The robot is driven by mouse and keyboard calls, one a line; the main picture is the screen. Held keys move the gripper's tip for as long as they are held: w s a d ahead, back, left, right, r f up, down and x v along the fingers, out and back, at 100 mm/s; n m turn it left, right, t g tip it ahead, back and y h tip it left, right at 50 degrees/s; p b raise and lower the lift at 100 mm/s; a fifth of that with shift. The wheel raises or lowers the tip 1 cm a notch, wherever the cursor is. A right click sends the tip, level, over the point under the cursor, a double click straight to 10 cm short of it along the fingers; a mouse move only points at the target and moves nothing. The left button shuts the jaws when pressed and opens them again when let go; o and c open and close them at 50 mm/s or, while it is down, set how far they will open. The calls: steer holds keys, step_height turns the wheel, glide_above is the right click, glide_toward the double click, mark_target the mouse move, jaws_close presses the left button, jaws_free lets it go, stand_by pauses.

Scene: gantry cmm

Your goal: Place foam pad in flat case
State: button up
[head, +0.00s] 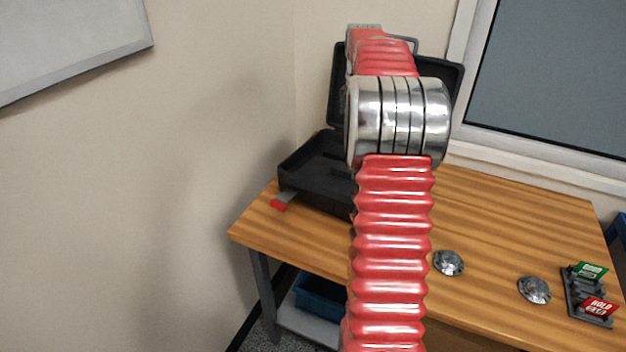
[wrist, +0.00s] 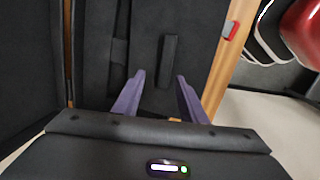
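The flat case (head: 300,172) is black and stands open at the back left of the wooden table, its lid (head: 452,78) raised behind my arm. My arm hides part of it and my gripper in the head view. In the wrist view, my gripper (wrist: 160,84) is over the dark case floor (wrist: 203,50). Its two purple fingers are apart, with nothing visibly held between them. A narrow black strip (wrist: 167,60) lies on the case floor just beyond the fingertips. I cannot tell whether it is the foam pad or part of the case. No other foam pad shows.
Two shiny metal domes (head: 448,263) (head: 534,290) sit on the table (head: 490,215) to the right. A dark rack (head: 577,297) with green and red cards stands at the far right. A red-tipped piece (head: 280,203) is by the case's front-left. A blue bin (head: 318,295) sits below.

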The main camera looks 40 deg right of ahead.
steer(key=s+a+r+m+t+h, duration=0.15)
steer(key=a+r, duration=0.25)
steer(key=a, duration=0.8)
steer(key=s+a+r+m+t+y, duration=0.1)
steer(key=s+a+r, duration=0.15)
steer(key=a, duration=0.85)
steer(key=s+a+f+m+t, duration=0.1)
steer(key=s+a+f, duration=0.2)
steer(key=s+a, duration=0.5)
steer(key=s+a+f+m+t, duration=0.2)
steer(key=s+a+f, duration=0.1)
steer(key=s+a, duration=0.5)
steer(key=a, duration=0.2)
steer(key=shift+a, duration=0.3)
steer(key=shift+s, duration=0.1)
